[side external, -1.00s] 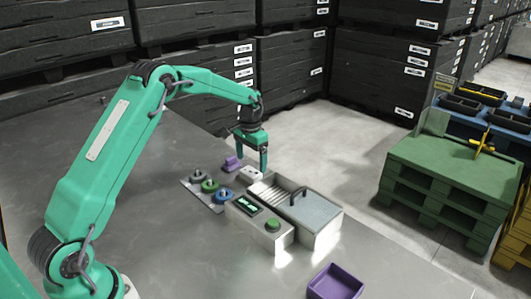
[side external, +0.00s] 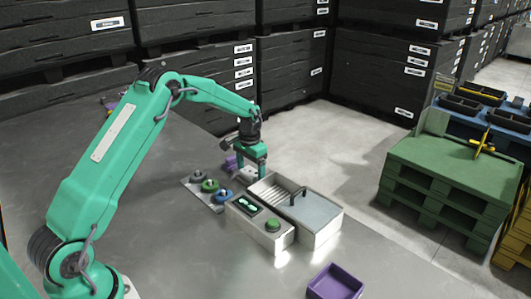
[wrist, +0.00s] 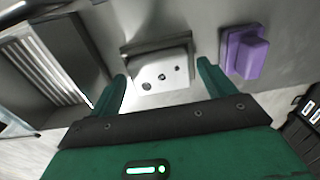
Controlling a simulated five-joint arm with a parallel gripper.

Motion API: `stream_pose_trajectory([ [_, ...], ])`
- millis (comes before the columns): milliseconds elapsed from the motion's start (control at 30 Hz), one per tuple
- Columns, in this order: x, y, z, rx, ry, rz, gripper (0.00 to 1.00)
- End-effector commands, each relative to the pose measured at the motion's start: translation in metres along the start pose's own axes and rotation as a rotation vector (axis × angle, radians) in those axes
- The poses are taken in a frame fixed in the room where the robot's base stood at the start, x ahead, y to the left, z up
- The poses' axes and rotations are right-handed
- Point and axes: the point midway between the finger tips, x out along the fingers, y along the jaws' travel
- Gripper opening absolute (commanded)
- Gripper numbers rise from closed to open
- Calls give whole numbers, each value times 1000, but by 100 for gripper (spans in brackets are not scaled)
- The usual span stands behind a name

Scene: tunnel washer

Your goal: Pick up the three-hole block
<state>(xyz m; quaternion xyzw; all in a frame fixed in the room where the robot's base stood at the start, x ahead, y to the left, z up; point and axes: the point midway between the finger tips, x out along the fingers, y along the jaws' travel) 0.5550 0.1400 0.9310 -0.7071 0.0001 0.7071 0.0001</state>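The three-hole block (wrist: 163,76) is pale grey-white with dark holes in its face. In the wrist view it lies ahead of my gripper (wrist: 162,72), between the two green fingers. The fingers are apart, with a gap to the block on each side, and hold nothing. In the side view my gripper (side external: 250,168) is low over the block (side external: 246,178), which is partly hidden by the fingers. I cannot tell whether the fingertips reach down past its top.
A purple block (wrist: 244,52) stands close outside the right finger in the wrist view. A grey washer box with a ribbed ramp (side external: 310,218) and a control box with a green button (side external: 262,226) stand nearby. Colored rings on a plate (side external: 196,192) are left. A purple tray (side external: 335,283) sits in front.

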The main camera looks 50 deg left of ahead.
Motion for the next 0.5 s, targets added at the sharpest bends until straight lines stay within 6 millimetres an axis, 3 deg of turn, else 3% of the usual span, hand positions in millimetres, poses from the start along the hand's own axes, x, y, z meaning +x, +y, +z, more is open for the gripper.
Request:
stream_pose_trajectory([
  [33,0,0,0,0,0,0,71],
  [233,0,0,0,0,0,0,32],
  [500,-2,0,0,0,2,0,32],
])
